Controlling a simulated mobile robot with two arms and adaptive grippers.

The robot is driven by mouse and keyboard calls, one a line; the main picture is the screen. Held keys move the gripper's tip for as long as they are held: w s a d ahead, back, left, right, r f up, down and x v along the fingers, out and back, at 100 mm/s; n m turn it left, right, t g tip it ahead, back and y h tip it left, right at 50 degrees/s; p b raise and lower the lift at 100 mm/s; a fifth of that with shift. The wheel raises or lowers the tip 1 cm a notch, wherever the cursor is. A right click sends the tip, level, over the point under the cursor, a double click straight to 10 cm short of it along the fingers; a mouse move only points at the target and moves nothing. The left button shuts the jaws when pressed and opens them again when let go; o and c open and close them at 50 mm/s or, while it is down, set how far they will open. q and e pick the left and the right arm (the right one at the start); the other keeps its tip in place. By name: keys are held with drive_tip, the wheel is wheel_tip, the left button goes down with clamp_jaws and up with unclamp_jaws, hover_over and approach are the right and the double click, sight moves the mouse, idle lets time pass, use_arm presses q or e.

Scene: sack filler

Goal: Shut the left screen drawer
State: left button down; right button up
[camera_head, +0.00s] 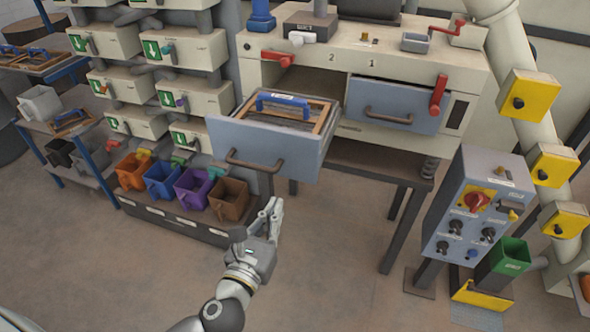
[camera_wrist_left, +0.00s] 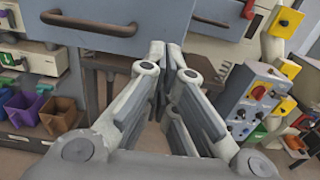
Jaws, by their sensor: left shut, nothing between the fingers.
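The left screen drawer (camera_head: 267,135) is pulled out of the machine, with a blue-grey front and a dark bar handle (camera_head: 254,162). A wood-framed screen (camera_head: 290,110) with a blue handle lies inside it. The handle also shows at the upper left of the left wrist view (camera_wrist_left: 88,22). My left gripper (camera_head: 273,207) is shut and empty, just below and in front of the drawer, pointing up, apart from the drawer in the head view. The right screen drawer (camera_head: 395,104) is shut, with a red lever at its right. My right gripper is not in view.
Coloured bins (camera_head: 193,188) stand in a row on a low rack at the left. A grey control box (camera_head: 477,205) with knobs and a green bin (camera_head: 511,257) stand at the right. Yellow boxes (camera_head: 528,95) sit on a thick pipe. The floor in front is clear.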

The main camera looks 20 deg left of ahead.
sight(299, 164)
use_arm(q)
drive_tip(key=w+p, duration=0.3)
drive_tip(key=w, duration=0.9)
drive_tip(key=shift+d, duration=0.2)
drive_tip(key=shift+w, duration=0.75)
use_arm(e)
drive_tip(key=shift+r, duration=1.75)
